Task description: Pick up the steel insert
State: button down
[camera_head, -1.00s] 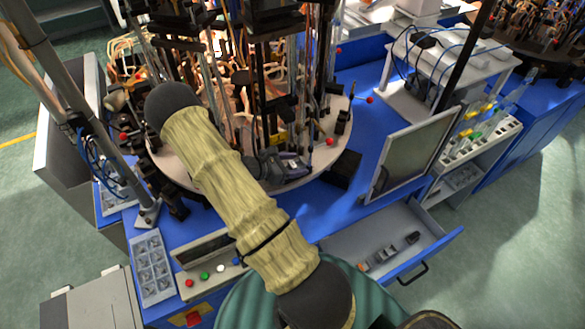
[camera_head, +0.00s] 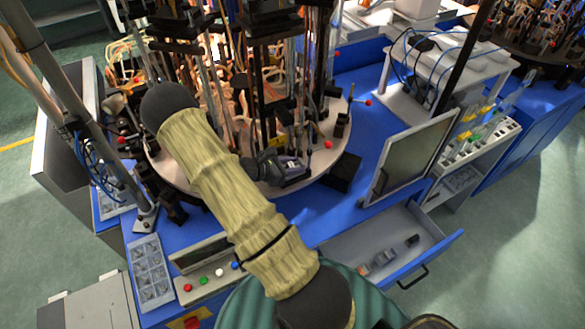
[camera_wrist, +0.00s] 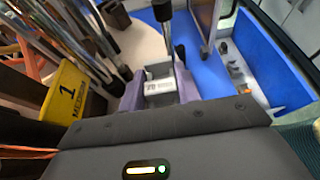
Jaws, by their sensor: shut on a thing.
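My gripper (camera_head: 290,167) is low over the round plate of the machine in the head view, at the end of my sleeved arm. In the wrist view my gripper (camera_wrist: 160,94) shows two purple-grey fingers, shut on a small light-grey metallic piece with dark marks. I take this piece to be the steel insert (camera_wrist: 159,86). Whether the piece touches the machine is unclear.
The round plate (camera_head: 172,172) carries several rods and tubes close around my gripper. A yellow block marked 1 (camera_wrist: 72,92) is at left in the wrist view. A framed panel (camera_head: 412,157) stands at right. An open drawer (camera_head: 335,250) holds several small parts.

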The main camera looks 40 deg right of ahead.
jog(key=shift+r, duration=0.45)
jog(key=shift+s+a+r+b, duration=0.1)
jog(key=shift+s+r+b, duration=0.45)
jog(key=shift+r+b, duration=0.25)
jog(key=s+a+p, duration=0.4)
jog(key=s+p, duration=0.3)
jog(key=s, duration=0.9)
jog(key=shift+s, duration=0.25)
